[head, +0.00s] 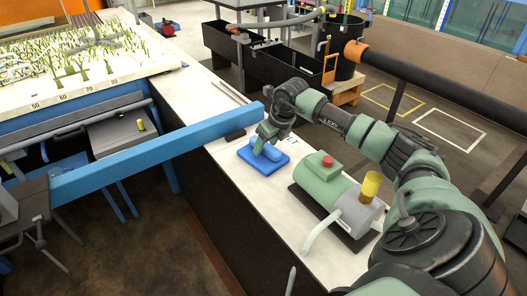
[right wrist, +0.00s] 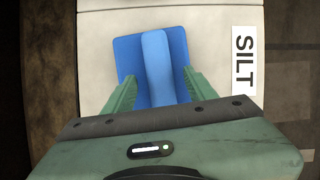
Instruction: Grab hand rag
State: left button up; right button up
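The hand rag (head: 271,171) is a flat blue cloth with a raised rounded fold along its middle, lying on the pale bench top. My right gripper (head: 264,150) is right over it, pointing down. In the right wrist view the rag (right wrist: 129,53) lies ahead, and the two green fingers of the right gripper (right wrist: 160,82) are apart, one on each side of the raised fold (right wrist: 155,55). A gap shows between each finger and the fold. The fingers hide part of the rag's near edge. My left gripper is not in view.
A green pump (head: 325,185) with a red cap and yellow top stands on the bench, right of the rag. A blue beam (head: 160,155) reaches over the bench edge, left of the rag.

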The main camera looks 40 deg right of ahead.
jog(key=c, duration=1)
grip_shut()
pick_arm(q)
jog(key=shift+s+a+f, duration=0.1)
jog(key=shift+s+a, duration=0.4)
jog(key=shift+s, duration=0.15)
